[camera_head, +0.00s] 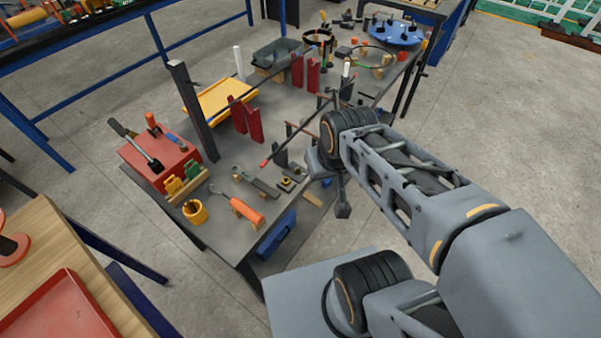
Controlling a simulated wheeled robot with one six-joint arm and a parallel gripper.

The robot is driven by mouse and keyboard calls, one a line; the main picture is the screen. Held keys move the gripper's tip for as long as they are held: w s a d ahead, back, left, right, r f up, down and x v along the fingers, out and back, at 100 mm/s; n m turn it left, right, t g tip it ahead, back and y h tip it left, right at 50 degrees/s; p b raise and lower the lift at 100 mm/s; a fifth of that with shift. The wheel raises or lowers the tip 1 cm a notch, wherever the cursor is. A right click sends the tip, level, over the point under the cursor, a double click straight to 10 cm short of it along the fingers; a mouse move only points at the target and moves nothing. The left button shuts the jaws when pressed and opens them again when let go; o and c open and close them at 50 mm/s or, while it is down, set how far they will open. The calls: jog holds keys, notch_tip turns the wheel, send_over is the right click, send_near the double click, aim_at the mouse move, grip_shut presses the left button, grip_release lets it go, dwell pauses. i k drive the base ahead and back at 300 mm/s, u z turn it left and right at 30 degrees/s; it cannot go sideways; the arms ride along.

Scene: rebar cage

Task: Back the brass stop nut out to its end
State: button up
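I cannot single out the brass stop nut with certainty. Small dark blocks with brass-coloured parts (287,183) lie on the grey workbench (222,222), near its front right edge. A grey wrench-like tool (258,182) lies just left of them. My gripper (342,207) hangs below my wrist at the right edge of the bench, to the right of these blocks and apart from them as far as I can see. My wrist hides much of it, so its opening does not show. Whatever is directly behind my wrist is hidden.
A thin dark rod with a red tip (264,163) slants above the bench. Red uprights (246,121), a yellow tray (222,99) and a grey bin (277,57) are farther back.

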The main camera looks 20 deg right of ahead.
aim_at(287, 183)
jog(key=z, duration=1.2)
jog(key=k, duration=0.8)
jog(key=u, duration=0.95)
jog(key=i, duration=0.5)
